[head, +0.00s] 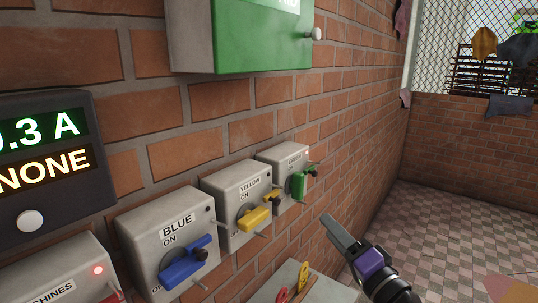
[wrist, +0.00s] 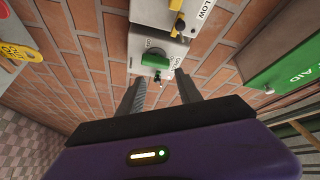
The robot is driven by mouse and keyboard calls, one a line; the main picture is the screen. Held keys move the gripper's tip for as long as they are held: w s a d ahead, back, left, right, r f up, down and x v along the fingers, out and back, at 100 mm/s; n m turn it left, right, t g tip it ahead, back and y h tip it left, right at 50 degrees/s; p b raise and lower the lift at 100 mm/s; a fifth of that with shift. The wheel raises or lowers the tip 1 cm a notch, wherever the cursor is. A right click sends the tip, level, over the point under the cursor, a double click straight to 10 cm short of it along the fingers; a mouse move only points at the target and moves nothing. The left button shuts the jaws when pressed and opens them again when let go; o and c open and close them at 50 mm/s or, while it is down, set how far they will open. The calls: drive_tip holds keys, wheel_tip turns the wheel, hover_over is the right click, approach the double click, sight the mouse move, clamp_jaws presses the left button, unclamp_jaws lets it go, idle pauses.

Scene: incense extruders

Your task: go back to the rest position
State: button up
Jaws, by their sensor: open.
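My gripper (head: 336,230) is in the lower right of the head view, to the right of the wall switch boxes. In the wrist view my gripper (wrist: 160,88) has its two fingers apart, with nothing between them. A green cabinet (wrist: 292,62) stands to the right there.
Blue (head: 186,266) and yellow (head: 254,219) switches line the brick wall. A dark display (head: 50,150) reads "NONE". A grey surface with yellow and red tags (head: 303,275) lies below. Open tiled floor (head: 440,225) is to the right.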

drive_tip(key=s+d+f+n+t+h+b, duration=0.1)
drive_tip(key=s+d+f+h, duration=0.3)
drive_tip(key=s+f, duration=0.3)
drive_tip(key=s+d+f+n+h, duration=0.1)
drive_tip(key=s+d+f+h, duration=0.3)
drive_tip(key=s, duration=0.6)
drive_tip(key=s+a+f+n+g+b, duration=0.1)
drive_tip(key=s+f+n+g, duration=0.1)
drive_tip(key=s, duration=1.3)
drive_tip(key=s+a+f+n+g, duration=0.1)
drive_tip(key=s+f+n, duration=0.3)
drive_tip(key=s, duration=1.1)
drive_tip(key=shift+f+g+b, duration=0.4)
drive_tip(key=shift+f, duration=0.5)
